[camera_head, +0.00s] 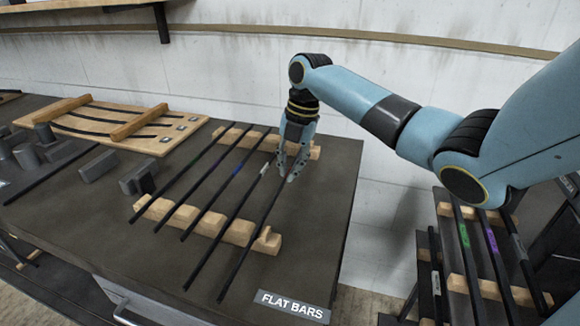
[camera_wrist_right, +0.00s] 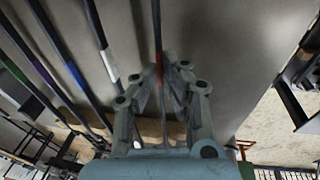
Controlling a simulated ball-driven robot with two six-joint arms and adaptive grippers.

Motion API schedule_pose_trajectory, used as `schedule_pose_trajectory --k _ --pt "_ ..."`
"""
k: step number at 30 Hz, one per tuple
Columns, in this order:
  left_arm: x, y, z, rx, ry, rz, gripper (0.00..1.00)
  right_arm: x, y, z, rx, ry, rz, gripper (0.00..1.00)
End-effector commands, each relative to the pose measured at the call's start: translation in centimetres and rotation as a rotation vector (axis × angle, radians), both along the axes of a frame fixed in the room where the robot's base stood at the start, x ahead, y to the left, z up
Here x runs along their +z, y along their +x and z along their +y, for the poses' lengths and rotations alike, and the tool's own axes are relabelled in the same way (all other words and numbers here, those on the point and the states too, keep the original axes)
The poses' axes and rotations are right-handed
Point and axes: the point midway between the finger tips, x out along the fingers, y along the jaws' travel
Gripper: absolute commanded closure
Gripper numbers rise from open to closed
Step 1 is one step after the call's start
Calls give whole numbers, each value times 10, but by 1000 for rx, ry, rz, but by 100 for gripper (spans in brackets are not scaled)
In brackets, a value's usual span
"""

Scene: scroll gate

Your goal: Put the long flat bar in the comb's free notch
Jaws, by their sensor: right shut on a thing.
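My right gripper (camera_head: 289,172) is shut on a long dark flat bar (camera_head: 246,247), the rightmost in the row. In the right wrist view the fingers (camera_wrist_right: 162,85) close around this bar (camera_wrist_right: 156,30), which has a reddish band. The comb is two notched wooden strips, a front strip (camera_head: 186,216) and a back strip (camera_head: 313,151). Several other bars with green, purple and white bands lie across it to the left. The held bar crosses the right end of the front strip; I cannot tell whether it sits in the notch or just above it. My left gripper is out of view.
A "FLAT BARS" label (camera_head: 292,306) lies at the table's front right edge. Grey blocks (camera_head: 98,166) and a wooden board with rails (camera_head: 100,128) are at the left. Another rack of bars (camera_head: 470,283) stands lower at the right. The dark table right of the comb is bare.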

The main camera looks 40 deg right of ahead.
Motion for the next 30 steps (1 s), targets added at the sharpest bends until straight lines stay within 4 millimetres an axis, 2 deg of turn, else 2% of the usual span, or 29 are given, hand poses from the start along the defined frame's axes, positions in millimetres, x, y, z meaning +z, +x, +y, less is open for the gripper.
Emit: schedule_pose_trajectory --k 14,15,20,30 --pt "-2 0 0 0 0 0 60 -10 -4 2 0 5 12 100" --pt "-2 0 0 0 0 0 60 -11 -4 2 0 6 13 89" --pt "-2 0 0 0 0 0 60 -8 -3 2 0 4 10 68" --pt "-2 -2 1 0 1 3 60 -2 -2 0 0 1 6 67"
